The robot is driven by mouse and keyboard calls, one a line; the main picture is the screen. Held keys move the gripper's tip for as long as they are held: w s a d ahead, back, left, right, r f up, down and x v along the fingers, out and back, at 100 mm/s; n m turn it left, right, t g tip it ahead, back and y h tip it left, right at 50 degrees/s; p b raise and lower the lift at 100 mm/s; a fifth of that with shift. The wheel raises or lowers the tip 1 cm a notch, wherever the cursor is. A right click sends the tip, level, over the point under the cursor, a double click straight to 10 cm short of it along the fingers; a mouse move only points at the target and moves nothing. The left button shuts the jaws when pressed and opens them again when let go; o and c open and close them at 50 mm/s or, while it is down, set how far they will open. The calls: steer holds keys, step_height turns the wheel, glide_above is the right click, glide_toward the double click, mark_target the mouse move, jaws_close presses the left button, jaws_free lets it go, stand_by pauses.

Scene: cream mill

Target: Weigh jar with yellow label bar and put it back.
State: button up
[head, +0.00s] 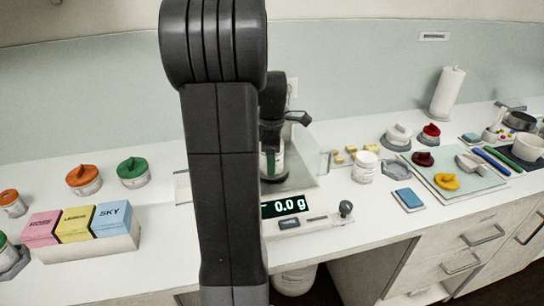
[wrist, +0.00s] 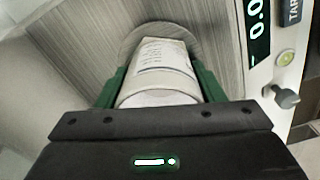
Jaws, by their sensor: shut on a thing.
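A white jar with a printed label (wrist: 160,72) is between the green fingers of my gripper (wrist: 158,90), which is shut on it. In the head view the jar (head: 272,163) is over the scale, partly hidden behind my arm. The scale (head: 318,222) has a round plate (wrist: 205,50) under the jar and its display (head: 285,206) reads 0.0 g. I cannot tell whether the jar touches the plate. No yellow label bar shows on its visible side.
Orange-lidded (head: 84,179) and green-lidded (head: 133,172) tubs and a box of coloured cards (head: 82,238) stand left. A white jar (head: 365,166), a blue pad (head: 408,199) and a pale mat (head: 440,187) with coloured pieces lie right. A paper roll (head: 447,92) stands behind.

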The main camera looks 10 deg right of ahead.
steer(key=o, duration=1.1)
steer(key=shift+c, duration=0.2)
step_height(320, 180, up, 14)
steer(key=shift+f, duration=0.15)
step_height(320, 180, down, 14)
steer(key=shift+r, duration=0.35)
